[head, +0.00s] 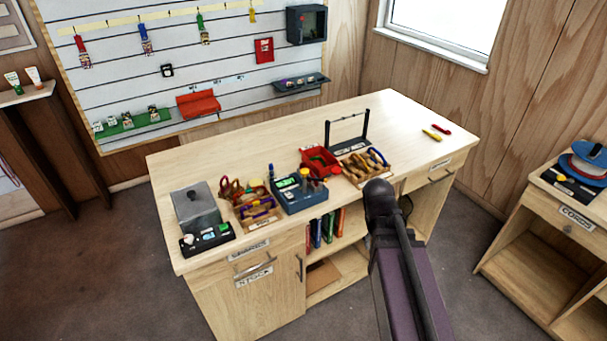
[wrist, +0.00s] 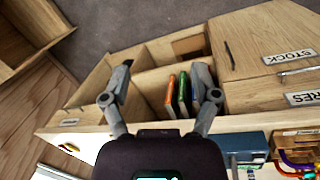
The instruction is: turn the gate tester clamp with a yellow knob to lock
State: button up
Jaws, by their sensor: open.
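A blue box-shaped device (head: 306,197) with a green screen stands near the front middle of the workbench in the head view. A small upright yellow knob (head: 304,173) shows on its top; I take this to be the gate tester clamp. Its lock marking is too small to read. Part of a blue box, likely the same device, shows at the lower right of the wrist view (wrist: 243,143). My gripper (wrist: 163,68) is open and empty, its fingers spread over the bench front and apart from the device. In the head view my arm hides the gripper.
A grey box on a black base (head: 197,210) and a tray of carabiners (head: 258,214) stand left of the device. A red bin (head: 318,160), a wooden tray (head: 347,175) and a black frame (head: 348,147) stand right. The bench's right part is mostly clear.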

jog(key=w+a+f+n+t+h+b, duration=0.1)
jog(key=w+a+f+n+h+b, duration=0.1)
jog(key=w+a+n+h+b, duration=0.35)
jog(key=n+t+h+b, duration=0.7)
jog(key=n+t+h, duration=0.15)
jog(key=n, duration=0.85)
send_near(301, 172)
jog(key=shift+s+a+r+m+t+y, duration=0.25)
jog(key=shift+s+a+y, duration=0.25)
jog(key=shift+s+a, duration=0.4)
jog(key=shift+w+d, duration=0.1)
jog(key=shift+d, duration=0.05)
jog(key=x, duration=1.3)
jog(key=shift+w+d, duration=0.15)
jog(key=shift+d, duration=0.1)
